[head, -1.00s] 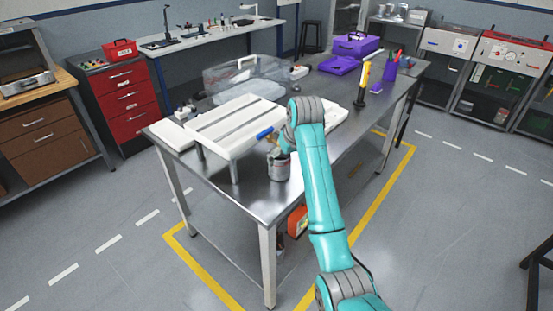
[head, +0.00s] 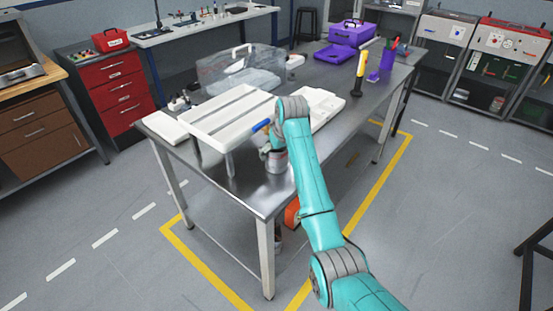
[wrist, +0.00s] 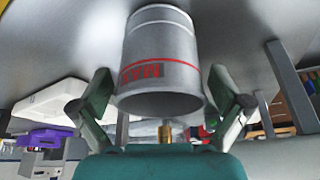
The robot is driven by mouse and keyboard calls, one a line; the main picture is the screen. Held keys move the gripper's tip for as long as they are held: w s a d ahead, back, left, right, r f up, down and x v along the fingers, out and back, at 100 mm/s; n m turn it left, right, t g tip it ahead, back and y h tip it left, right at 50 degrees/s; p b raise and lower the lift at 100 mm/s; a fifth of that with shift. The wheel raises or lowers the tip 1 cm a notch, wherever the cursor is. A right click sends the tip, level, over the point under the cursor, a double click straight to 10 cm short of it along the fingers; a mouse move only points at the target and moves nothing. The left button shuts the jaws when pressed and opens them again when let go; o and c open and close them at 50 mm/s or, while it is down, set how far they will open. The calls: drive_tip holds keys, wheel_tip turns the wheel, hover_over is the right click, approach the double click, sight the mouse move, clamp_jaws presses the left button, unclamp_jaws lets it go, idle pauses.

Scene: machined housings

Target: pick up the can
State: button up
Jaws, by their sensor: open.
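The can (head: 276,160) is a grey metal cylinder standing near the front of the steel table (head: 240,190), partly hidden by my teal arm. In the wrist view the picture is upside down, and the can (wrist: 160,50) fills the upper middle, with red lettering and a red band near its rim. My gripper (wrist: 160,88) is open. Its two fingers lie to the left and right of the can in that view, with a visible gap on each side. In the head view my gripper is mostly hidden behind the arm.
A white slatted rack (head: 228,118) stands just behind the can, with a blue-handled item (head: 261,126) close by. A clear plastic case (head: 240,72), a purple toolbox (head: 350,34) and a yellow-handled tool (head: 361,70) are farther back. The table's front corner is bare.

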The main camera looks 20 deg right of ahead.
drive_tip(key=shift+x, duration=0.9)
drive_tip(key=c, duration=1.2)
drive_tip(key=shift+r, duration=0.1)
